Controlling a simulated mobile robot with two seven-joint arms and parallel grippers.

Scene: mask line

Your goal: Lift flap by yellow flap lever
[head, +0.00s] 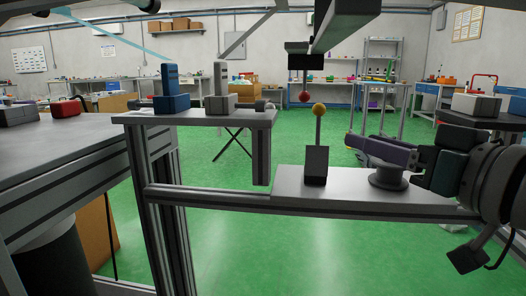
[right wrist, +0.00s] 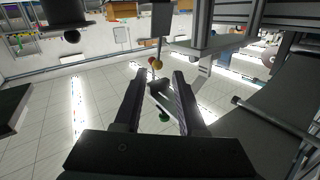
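The yellow flap lever is a yellow ball (head: 319,109) on a thin rod that stands upright from a dark block (head: 316,166) on a grey platform (head: 285,181). My right gripper (head: 358,148) reaches in from the right, its fingertips pointing at the lever and apart from it, lower than the ball. In the right wrist view the two fingers (right wrist: 159,76) are spread with nothing between them. The yellow ball (right wrist: 158,64) shows just beyond the tips there, and that picture looks upside down. I cannot make out the flap clearly. My left gripper is not in view.
A red ball (head: 304,96) hangs from a dark overhead fixture (head: 305,60) close behind the yellow ball in the picture. A round grey post (head: 388,178) stands on the platform under my right gripper. A higher shelf (head: 200,119) with blue and grey devices is to the left.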

